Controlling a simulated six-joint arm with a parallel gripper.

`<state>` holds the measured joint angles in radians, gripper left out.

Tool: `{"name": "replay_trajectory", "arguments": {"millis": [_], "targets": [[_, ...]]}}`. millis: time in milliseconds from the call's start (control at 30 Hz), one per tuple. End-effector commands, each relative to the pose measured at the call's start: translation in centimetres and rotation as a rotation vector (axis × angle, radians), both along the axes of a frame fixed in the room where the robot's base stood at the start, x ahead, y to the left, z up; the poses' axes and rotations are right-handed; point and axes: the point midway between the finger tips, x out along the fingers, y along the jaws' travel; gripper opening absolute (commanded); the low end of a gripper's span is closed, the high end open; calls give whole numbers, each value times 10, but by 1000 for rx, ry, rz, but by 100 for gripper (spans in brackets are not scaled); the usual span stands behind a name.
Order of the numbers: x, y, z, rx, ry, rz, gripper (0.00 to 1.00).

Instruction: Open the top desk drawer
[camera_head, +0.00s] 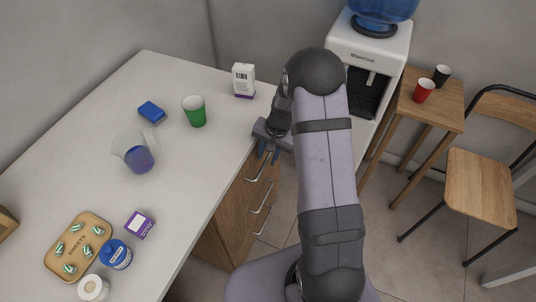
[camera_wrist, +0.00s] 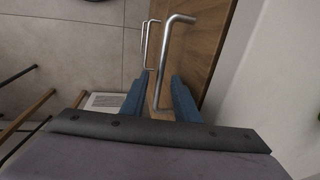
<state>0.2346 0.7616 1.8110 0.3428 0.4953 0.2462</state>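The desk's wooden drawer front (camera_head: 235,205) faces right, below the white top, with metal bar handles one above another. The top handle (camera_head: 257,170) is a thin silver bar. My gripper (camera_head: 268,152) is at the desk's right edge, just above that handle, pointing down. In the wrist view, the nearest handle (camera_wrist: 172,55) runs down between the two blue fingers of my gripper (camera_wrist: 159,92). The fingers are apart, with a visible gap on each side of the bar. The top drawer looks closed. Whether a finger touches the bar is hidden.
A water dispenser (camera_head: 370,50) and a wooden stool (camera_head: 430,100) stand right. The floor beside the drawers is clear.

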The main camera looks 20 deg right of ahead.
Motion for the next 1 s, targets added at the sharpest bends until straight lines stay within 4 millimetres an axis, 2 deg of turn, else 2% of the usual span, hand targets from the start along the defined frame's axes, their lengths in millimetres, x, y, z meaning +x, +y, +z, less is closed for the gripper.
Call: {"name": "replay_trajectory", "arguments": {"millis": [167,200,300,667,867,1000], "targets": [[0,0,0,0,0,0,28],[0,0,0,0,0,0,23],[0,0,0,0,0,0,0],[-4,-4,0,0,0,-2,0],[-21,-21,-1,1,1,-6,0],[-42,-42,-2,1,1,-8,0]]}}
